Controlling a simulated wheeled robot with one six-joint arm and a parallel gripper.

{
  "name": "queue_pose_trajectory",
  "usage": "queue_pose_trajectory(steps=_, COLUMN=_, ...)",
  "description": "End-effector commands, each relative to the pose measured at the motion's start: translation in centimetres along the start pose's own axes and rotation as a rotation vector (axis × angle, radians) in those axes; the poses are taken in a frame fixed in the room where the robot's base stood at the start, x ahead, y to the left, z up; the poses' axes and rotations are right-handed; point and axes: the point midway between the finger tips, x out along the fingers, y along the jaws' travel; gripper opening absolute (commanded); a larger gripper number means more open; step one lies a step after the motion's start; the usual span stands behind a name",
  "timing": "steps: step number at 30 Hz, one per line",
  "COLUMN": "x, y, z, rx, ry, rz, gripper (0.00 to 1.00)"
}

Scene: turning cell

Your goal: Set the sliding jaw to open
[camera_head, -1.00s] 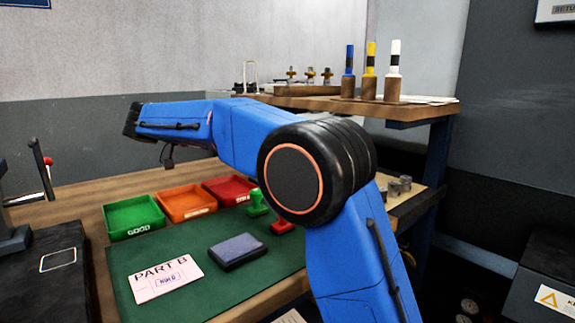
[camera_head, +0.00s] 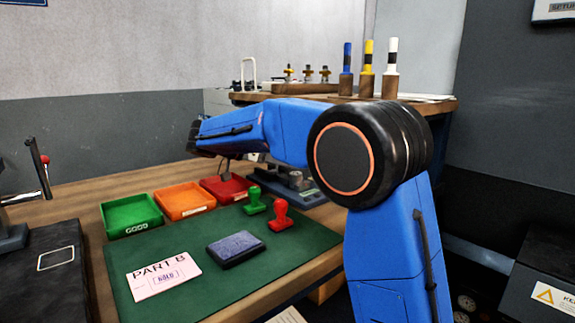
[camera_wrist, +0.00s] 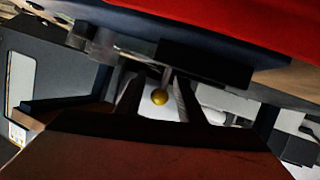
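A low blue-grey fixture (camera_head: 309,197) with metal parts on top stands on the bench behind the stamps. My arm partly covers it, and I cannot clearly make out a sliding jaw on it. In the wrist view, my gripper (camera_wrist: 157,94) has its two dark fingers apart.
Green (camera_head: 132,214), orange (camera_head: 185,202) and red (camera_head: 227,188) trays line the bench. A green stamp (camera_head: 255,202), a red stamp (camera_head: 281,216), an ink pad (camera_head: 236,248) and a card (camera_head: 163,276) rest on the green mat (camera_head: 210,290). A shelf (camera_head: 425,107) stands behind.

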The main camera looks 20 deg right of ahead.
Motion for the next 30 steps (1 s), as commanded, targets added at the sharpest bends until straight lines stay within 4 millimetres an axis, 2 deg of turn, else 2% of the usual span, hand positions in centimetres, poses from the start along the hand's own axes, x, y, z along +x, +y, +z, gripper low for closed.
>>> queue_pose_trajectory(steps=4, x=0.8, y=0.0, z=0.0, rx=0.000, ry=0.000, rz=0.001, gripper=0.35)
queue_pose_trajectory(steps=12, x=0.9, y=0.0, z=0.0, rx=0.000, ry=0.000, rz=0.000, gripper=0.35)
queue_pose_trajectory(steps=13, x=0.9, y=0.0, z=0.0, rx=0.000, ry=0.000, rz=0.000, gripper=0.33)
queue_pose_trajectory(steps=17, x=0.9, y=0.0, z=0.0, rx=0.000, ry=0.000, rz=0.000, gripper=0.02)
queue_pose_trajectory(steps=24, x=0.8, y=-0.2, z=0.0, rx=0.000, ry=0.000, rz=0.000, gripper=0.00)
queue_pose_trajectory(steps=30, x=0.3, y=-2.0, z=-0.2, rx=0.000, ry=0.000, rz=0.000, gripper=0.00)
